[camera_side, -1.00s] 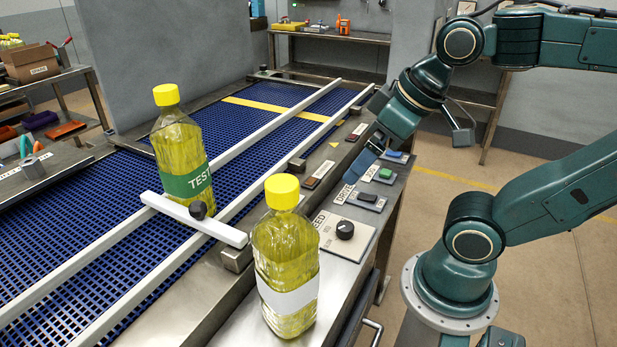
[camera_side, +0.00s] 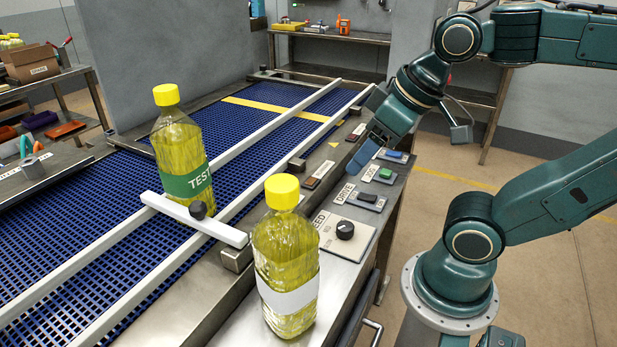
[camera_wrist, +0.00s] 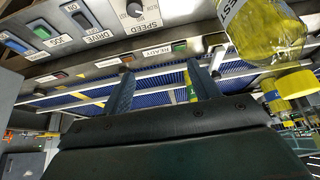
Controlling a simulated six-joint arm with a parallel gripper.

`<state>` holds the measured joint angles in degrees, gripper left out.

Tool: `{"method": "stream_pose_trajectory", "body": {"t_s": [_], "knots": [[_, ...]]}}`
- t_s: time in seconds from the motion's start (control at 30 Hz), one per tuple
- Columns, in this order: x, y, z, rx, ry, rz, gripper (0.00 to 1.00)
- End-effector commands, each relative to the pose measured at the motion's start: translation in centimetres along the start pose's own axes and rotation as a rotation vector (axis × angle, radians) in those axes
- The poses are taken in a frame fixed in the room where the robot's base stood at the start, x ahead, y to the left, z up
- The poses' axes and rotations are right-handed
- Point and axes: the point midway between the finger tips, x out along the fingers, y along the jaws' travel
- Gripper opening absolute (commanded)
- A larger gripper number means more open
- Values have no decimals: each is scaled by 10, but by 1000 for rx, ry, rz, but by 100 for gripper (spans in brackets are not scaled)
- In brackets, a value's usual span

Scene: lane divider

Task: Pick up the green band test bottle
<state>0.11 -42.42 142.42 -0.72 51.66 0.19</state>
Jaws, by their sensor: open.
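The green band TEST bottle (camera_side: 181,180) stands upright on the blue conveyor at the left in the side view, with a yellow cap and yellow liquid. A white bar crosses in front of its lower part. A similar bottle with a white band (camera_side: 286,290) stands nearer, on the metal ledge. My gripper (camera_side: 362,160) is over the control panel, to the right of and apart from both bottles. In the wrist view its two fingers (camera_wrist: 160,90) are spread with nothing held. That view also shows a yellow-capped bottle (camera_wrist: 270,40) at upper right, its band partly cut off.
White rails (camera_side: 250,135) run along the conveyor. The control panel (camera_side: 330,235) carries a speed knob and several switches. The belt beyond the bottle is clear.

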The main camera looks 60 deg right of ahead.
Motion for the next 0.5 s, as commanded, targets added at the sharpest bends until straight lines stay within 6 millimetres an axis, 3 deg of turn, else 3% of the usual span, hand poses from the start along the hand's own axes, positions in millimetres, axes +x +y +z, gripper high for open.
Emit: {"method": "stream_pose_trajectory", "body": {"t_s": [0.27,0.5], "knots": [[-15,-19,-50,-53,16,-69,61],[-33,-44,-122,-149,40,-167,61]]}}
